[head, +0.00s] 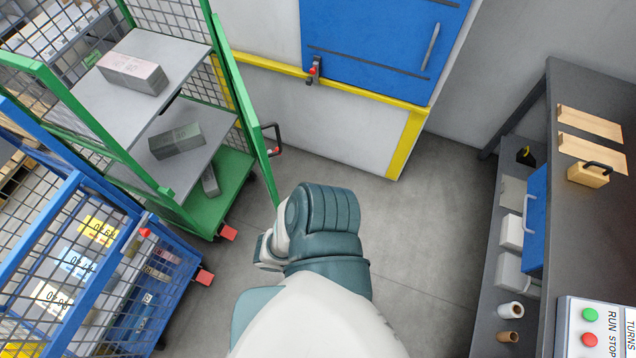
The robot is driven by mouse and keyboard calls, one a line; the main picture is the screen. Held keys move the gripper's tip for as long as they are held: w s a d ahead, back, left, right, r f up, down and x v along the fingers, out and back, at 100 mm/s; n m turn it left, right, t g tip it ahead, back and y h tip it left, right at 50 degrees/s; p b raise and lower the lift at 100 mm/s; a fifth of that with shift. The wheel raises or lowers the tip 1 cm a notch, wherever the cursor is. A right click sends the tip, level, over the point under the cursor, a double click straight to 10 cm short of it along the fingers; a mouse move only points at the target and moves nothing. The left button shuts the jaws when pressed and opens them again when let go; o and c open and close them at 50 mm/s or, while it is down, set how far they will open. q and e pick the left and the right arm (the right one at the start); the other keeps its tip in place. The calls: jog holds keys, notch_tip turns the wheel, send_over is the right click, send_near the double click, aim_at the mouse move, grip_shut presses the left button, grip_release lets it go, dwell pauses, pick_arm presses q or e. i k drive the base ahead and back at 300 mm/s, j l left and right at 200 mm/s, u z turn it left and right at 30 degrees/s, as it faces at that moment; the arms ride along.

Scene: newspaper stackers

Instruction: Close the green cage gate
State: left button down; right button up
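The green cage (185,202) stands at the upper left with its front open, so its grey shelves (150,105) show. The green gate (250,110) is seen almost edge-on at the cage's right side, swung out from the opening. A black handle with a red part (277,138) sticks out from the gate's right face. One of my arms, white and teal, rises from the bottom centre. Its bent teal joint is just right of the gate's lower end; I cannot tell whether they touch.
A blue mesh cage (70,200) with labelled bundles stands in front, at the left. Boxes (132,75) lie on the green cage's shelves. A blue panel (385,45) is on the back wall. A dark bench (580,90) stands right. The middle floor (430,215) is clear.

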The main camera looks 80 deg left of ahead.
aim_at(253, 129)
jog(key=i+u, duration=0.2)
jog(key=u, duration=0.2)
jog(key=i+l+u, duration=0.1)
jog(key=i+u, duration=0.15)
jog(key=u, duration=0.15)
jog(key=i+l+u, duration=0.15)
jog(key=u, duration=0.25)
